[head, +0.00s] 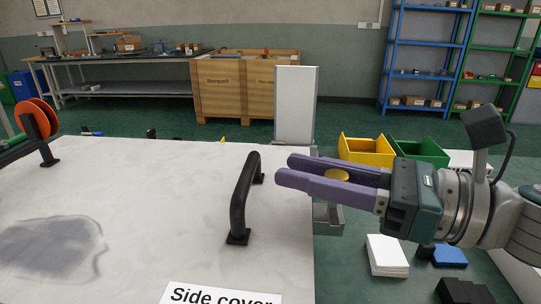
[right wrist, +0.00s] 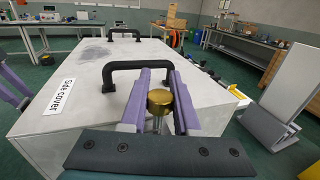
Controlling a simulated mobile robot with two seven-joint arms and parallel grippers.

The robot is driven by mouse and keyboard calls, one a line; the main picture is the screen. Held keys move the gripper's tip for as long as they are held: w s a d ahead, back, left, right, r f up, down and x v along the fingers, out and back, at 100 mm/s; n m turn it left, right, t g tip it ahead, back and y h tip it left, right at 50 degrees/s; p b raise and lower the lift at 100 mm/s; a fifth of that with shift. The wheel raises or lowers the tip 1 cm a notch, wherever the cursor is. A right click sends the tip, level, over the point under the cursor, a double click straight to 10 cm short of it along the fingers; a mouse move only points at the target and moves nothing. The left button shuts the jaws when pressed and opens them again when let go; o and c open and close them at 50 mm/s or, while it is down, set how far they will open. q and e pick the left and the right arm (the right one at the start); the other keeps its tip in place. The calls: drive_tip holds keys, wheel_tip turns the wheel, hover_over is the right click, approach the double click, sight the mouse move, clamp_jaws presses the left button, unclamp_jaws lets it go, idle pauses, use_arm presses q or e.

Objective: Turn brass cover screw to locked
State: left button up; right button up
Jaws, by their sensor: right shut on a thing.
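The brass cover screw (head: 336,175) has a round gold head and sits between the two purple fingers of my right gripper (head: 284,169), just right of the white cover's edge. In the right wrist view the brass head (right wrist: 160,102) shows between the fingers, with a silvery shank below it. My right gripper is shut on it. The lower end of the shank is hidden, and no locked mark can be made out. The white side cover (head: 150,180) carries a "Side cover" label (head: 222,296). Part of my left gripper (right wrist: 12,88) shows at the left edge of the right wrist view; its jaws are unclear.
A black handle (head: 242,200) stands on the cover close left of my right fingertips. A yellow bin (head: 366,152) and a green bin (head: 420,152) lie beyond my right gripper. A white upright panel (head: 295,105) stands behind the cover. The cover's middle is clear.

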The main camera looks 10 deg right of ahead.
clamp_jaws()
